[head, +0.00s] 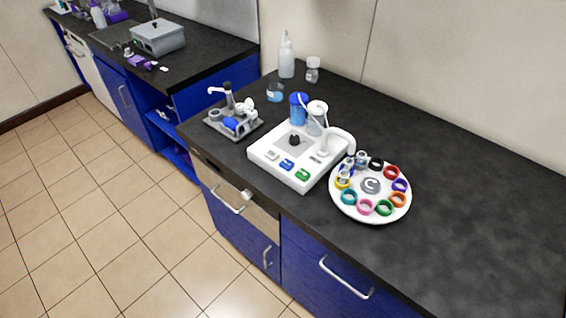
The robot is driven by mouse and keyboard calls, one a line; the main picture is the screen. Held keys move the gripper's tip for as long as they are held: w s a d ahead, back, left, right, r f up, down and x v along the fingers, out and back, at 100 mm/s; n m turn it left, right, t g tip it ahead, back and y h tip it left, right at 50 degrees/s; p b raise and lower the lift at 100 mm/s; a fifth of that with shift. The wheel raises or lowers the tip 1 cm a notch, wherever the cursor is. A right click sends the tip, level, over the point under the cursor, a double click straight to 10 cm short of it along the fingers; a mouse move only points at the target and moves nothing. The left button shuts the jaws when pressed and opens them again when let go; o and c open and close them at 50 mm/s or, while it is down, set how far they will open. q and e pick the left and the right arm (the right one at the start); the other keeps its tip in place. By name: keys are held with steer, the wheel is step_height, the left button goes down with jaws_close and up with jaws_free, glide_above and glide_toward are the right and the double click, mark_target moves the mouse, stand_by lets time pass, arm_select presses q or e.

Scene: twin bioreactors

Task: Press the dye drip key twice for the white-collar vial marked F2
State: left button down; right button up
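A white dosing device (265,150) stands on the black bench. Its front has a pale key (272,155), a blue key (287,164) and a green key (302,175); their labels are too small to read. A blue bottle (298,108) and a clear, white-topped vessel (317,112) stand at its back. Its white spout arm (338,138) reaches over the white round carousel (370,216), which has several coloured rings. Small vials stand near the spout; one (362,158) looks pale-collared. I cannot read any F2 mark. Neither gripper is in view.
A grey tray (212,124) with small tools lies left of the device. A beaker (275,92), a white squeeze bottle (287,56) and a small jar (312,70) stand behind. The bench right of the carousel is clear. A grey box (158,38) sits on the far bench.

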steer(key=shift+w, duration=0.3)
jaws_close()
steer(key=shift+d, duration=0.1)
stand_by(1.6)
